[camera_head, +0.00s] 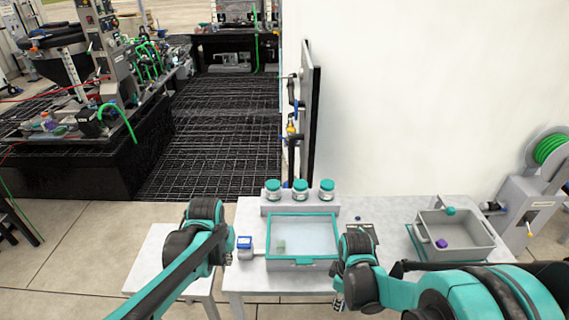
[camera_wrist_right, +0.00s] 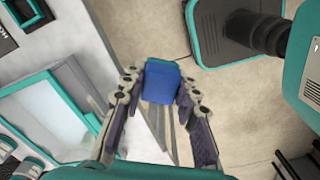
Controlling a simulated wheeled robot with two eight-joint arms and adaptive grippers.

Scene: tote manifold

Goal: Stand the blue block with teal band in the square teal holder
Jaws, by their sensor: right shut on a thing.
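My right gripper (camera_wrist_right: 160,92) is shut on the blue block (camera_wrist_right: 162,84), held between its two fingers beyond the table's edge. A square teal-rimmed dark piece (camera_wrist_right: 38,9), which looks like the holder, is cut off at the top left of the wrist view, apart from the block. My left gripper (camera_head: 228,259) hangs near the table's left edge, its fingers too small to read.
A teal-rimmed tray (camera_head: 290,262) stands mid-table with a pale green piece in it. A blue-and-white item (camera_head: 244,243) stands left of it. Teal-lidded jars (camera_head: 300,190) line the back. A grey bin (camera_head: 478,247) at right holds a purple object.

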